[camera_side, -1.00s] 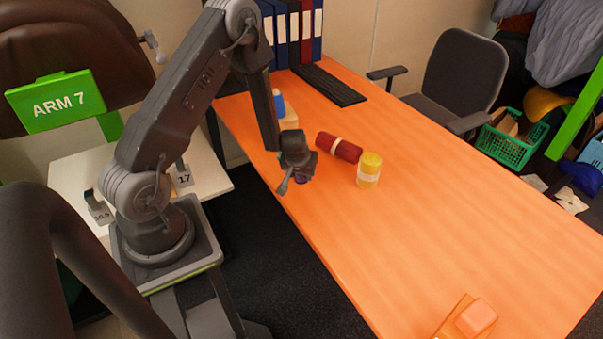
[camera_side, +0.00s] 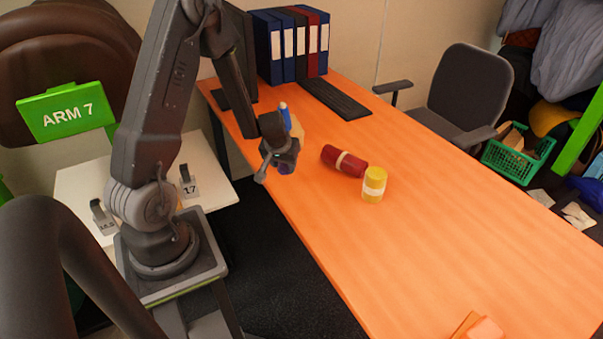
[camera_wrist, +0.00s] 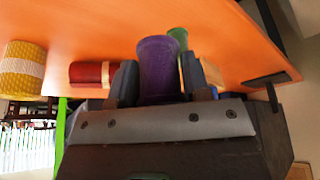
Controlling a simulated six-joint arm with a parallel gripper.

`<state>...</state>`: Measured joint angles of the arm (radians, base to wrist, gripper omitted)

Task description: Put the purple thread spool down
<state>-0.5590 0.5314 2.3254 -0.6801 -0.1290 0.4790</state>
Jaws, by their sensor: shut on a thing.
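The purple thread spool (camera_wrist: 158,68) stands between the two fingers of my gripper (camera_wrist: 160,85) in the wrist view. My gripper is shut on it. In the side view my gripper (camera_side: 279,160) is over the left edge of the orange table (camera_side: 440,230), and only a small part of the purple spool (camera_side: 286,168) shows under it. I cannot tell how far the spool is from the table top.
A red cylinder (camera_side: 344,161) lies on its side, and a yellow one (camera_side: 374,185) stands upright beside it. A wooden block (camera_side: 297,128) and a blue item (camera_side: 285,115) stand behind my gripper. Binders (camera_side: 290,45) and a keyboard (camera_side: 335,98) are farther back.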

